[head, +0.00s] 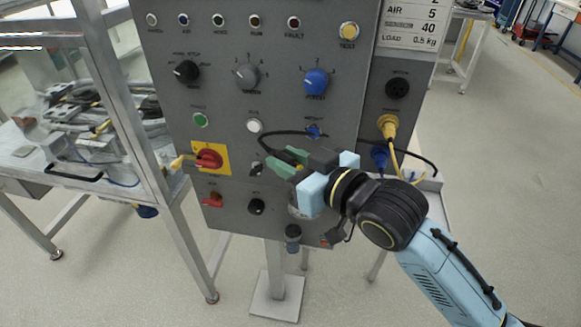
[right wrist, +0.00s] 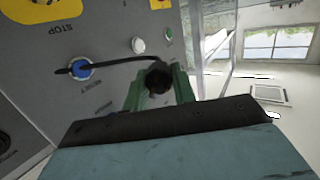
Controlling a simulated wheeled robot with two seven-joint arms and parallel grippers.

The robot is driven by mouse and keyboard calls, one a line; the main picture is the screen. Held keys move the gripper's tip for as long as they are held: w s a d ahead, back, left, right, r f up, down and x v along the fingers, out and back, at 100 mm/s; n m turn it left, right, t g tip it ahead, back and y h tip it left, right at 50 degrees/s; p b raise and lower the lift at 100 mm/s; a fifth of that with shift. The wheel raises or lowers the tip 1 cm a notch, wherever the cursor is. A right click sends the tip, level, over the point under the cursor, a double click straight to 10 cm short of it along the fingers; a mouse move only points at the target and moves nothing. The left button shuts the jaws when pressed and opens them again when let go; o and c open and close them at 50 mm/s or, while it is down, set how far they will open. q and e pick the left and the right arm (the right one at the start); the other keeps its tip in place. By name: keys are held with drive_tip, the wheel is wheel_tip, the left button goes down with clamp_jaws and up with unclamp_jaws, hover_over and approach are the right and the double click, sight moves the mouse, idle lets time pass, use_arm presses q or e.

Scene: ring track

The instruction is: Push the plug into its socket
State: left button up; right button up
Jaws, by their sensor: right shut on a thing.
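My right gripper (head: 286,162) reaches in from the lower right to the front of the grey control panel (head: 290,100). Its green fingers are shut on a dark, round-ended thing, seen in the right wrist view (right wrist: 158,78), which looks like the plug. The fingers hide most of the held thing in the head view. A round black socket (head: 397,88) is on the panel's right strip; no plug shows in it. My left gripper is not in view.
Below the black socket are a yellow plug (head: 387,125) and a blue plug (head: 379,157) with cables. A red handle on a yellow plate (head: 208,158) and several knobs and buttons stick out. A metal-framed bench (head: 110,120) stands left.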

sight(283, 155)
drive_tip(key=r+m+t+h, duration=0.2)
drive_tip(key=m+h, duration=0.1)
drive_tip(key=a+r+m+t+h, duration=0.1)
drive_tip(key=h, duration=0.1)
drive_tip(key=shift+w+r, duration=0.2)
drive_tip(key=shift+w, duration=0.1)
drive_tip(key=shift+w+a+r+m+t+h, duration=0.1)
drive_tip(key=shift+r+m+t+h, duration=0.1)
drive_tip(key=shift+r+m+h, duration=0.5)
drive_tip(key=shift+w+a+r+m+t+h, duration=0.1)
drive_tip(key=shift+w+r+m+t+h, duration=0.15)
drive_tip(key=shift+m+h, duration=0.75)
drive_tip(key=shift+r+m+t+h, duration=0.15)
drive_tip(key=shift+r+m+h, duration=0.4)
drive_tip(key=shift+h, duration=0.65)
drive_tip(key=shift+d+f, duration=0.1)
